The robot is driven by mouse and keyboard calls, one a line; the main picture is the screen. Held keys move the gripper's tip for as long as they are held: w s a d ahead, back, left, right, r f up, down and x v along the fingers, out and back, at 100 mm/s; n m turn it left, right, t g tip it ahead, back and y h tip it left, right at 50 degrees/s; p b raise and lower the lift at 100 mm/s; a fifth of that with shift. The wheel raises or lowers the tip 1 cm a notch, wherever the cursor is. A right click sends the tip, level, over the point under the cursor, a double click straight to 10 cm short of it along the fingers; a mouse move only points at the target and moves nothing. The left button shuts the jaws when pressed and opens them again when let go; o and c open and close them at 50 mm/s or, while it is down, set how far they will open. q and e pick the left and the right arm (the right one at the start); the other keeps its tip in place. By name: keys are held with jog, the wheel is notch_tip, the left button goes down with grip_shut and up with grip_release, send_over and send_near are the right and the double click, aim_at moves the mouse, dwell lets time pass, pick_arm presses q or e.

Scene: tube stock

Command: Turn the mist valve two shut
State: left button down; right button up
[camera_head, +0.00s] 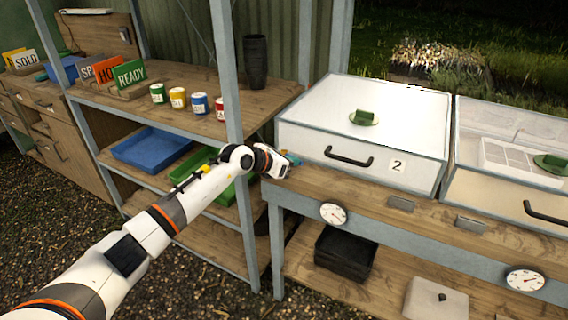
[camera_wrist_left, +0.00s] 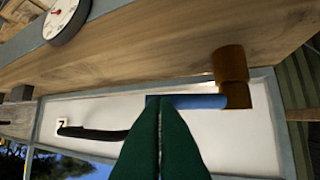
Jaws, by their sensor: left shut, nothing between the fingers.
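The mist valve two shows in the left wrist view as a brass body (camera_wrist_left: 232,68) with a blue lever (camera_wrist_left: 200,101) pointing left from it, roughly along the bench edge. In the head view the gripper (camera_head: 287,167) is at the box's left front corner, partly hiding the valve. My right gripper is out of view.
A dial gauge (camera_head: 333,214) sits on the bench edge below. A shelf post (camera_head: 232,95) stands close to my left arm. A second box (camera_head: 490,190) is at right.

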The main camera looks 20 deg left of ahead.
pick_arm(q)
jog(key=shift+w+f, duration=0.2)
jog(key=shift+w, duration=0.3)
jog(key=shift+d, duration=0.1)
jog(key=shift+w+d, duration=0.1)
jog(key=shift+d, duration=0.05)
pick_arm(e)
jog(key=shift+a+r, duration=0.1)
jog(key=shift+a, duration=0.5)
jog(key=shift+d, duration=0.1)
